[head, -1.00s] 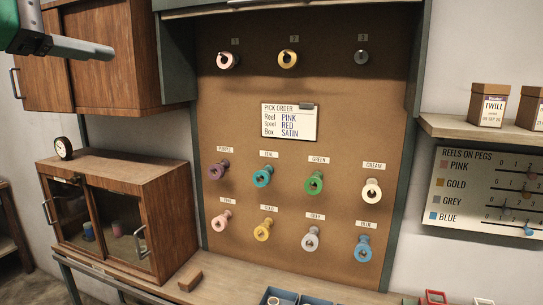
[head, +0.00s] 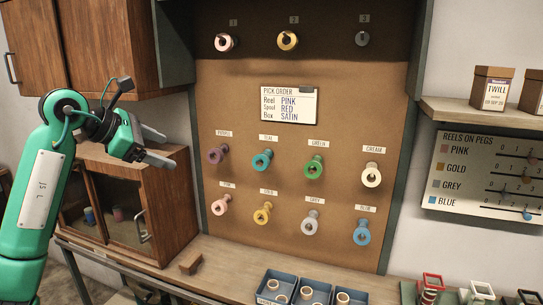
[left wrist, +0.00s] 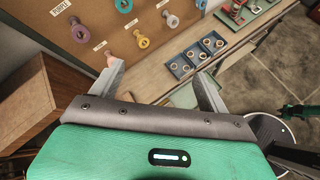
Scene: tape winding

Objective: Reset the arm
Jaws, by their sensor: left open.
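My left gripper (head: 158,147) is in the head view, in front of the wooden cabinet (head: 180,205). Its two fingers are apart and nothing shows between them. In the left wrist view both fingers (left wrist: 160,86) also stand wide apart, with the pegboard and the bench beyond. The left arm (head: 40,190) rises from the lower left with the elbow bent. My right gripper does not show.
A shelf (head: 490,114) is at right.

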